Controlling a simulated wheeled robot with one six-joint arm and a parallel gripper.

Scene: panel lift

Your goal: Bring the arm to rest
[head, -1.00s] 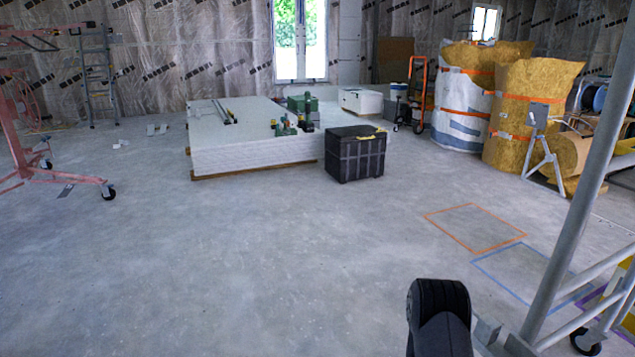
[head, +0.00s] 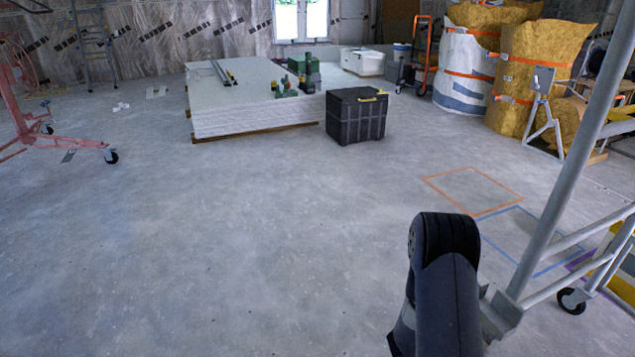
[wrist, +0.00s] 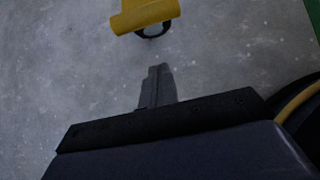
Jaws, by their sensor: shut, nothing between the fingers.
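In the wrist view my gripper (wrist: 157,88) points over the grey concrete floor (wrist: 70,60). Its fingers are together, with nothing between them. A yellow part with a dark ring (wrist: 145,15) shows beyond the fingertips at the top of that view, apart from them; I cannot tell what it belongs to. In the head view a dark link of my arm (head: 445,270) rises at the bottom, right of centre. The gripper itself is hidden from the head view.
A grey metal frame on casters (head: 560,215) stands close on the right. Orange (head: 470,213) and blue floor outlines lie beside it. A black box (head: 355,118) stands by a stack of white panels (head: 250,118). A pink wheeled stand (head: 15,110) is at left. The middle floor is clear.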

